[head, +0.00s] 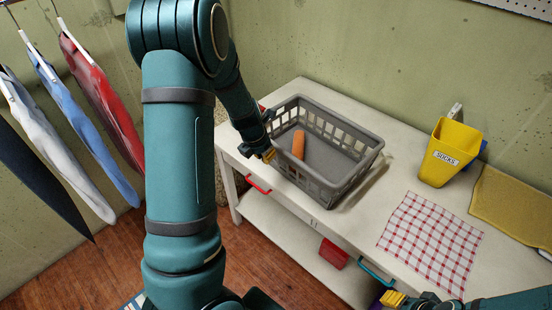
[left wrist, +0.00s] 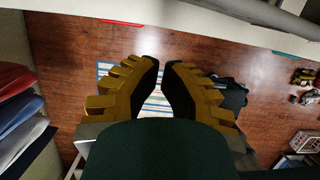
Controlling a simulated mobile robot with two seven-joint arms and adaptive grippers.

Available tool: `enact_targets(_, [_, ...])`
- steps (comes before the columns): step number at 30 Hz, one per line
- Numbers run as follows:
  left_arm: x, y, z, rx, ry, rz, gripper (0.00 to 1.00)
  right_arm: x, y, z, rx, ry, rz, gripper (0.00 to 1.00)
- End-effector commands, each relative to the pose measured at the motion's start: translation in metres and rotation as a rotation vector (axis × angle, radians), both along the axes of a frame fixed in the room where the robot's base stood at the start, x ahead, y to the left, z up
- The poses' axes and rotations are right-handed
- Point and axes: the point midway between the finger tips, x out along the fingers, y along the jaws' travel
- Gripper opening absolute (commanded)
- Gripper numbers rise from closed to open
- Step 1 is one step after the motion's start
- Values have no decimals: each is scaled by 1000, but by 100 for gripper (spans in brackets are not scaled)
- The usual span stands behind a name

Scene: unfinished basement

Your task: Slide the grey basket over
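The grey basket (head: 352,147), with slotted walls, stands upright on the white workbench (head: 345,216). An orange cylindrical item (head: 298,145) is inside it, near its left end. My left gripper (head: 269,155) is outside the basket at its left end, close to the wall; I cannot tell if they touch. In the left wrist view its two yellow-backed fingers (left wrist: 161,66) are drawn together with only a thin gap and nothing held between them. My right gripper (head: 394,299) is partly cut off at the bottom edge of the head view.
A yellow bin labelled SOCKS (head: 450,151), a red checked cloth (head: 432,240) and a yellow cloth (head: 511,207) lie to the right on the bench. Clothes (head: 102,90) hang at left. A red box (head: 333,254) sits on the lower shelf.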

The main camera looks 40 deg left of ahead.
Motion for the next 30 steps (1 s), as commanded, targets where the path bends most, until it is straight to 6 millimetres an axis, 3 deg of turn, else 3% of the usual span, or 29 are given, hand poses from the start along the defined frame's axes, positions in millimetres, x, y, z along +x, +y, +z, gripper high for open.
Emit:
enact_targets(16, [27, -3, -96, -1, 3, -3, 0, 0, 1, -33, -6, 2, -1, 47])
enact_targets(22, [55, -5, -93, 2, 0, -7, 0, 1, 1, -28, -6, 1, -1, 47])
enact_targets(30, [67, -6, -93, 0, 0, -5, 0, 0, 1, -27, -5, 2, 0, 47])
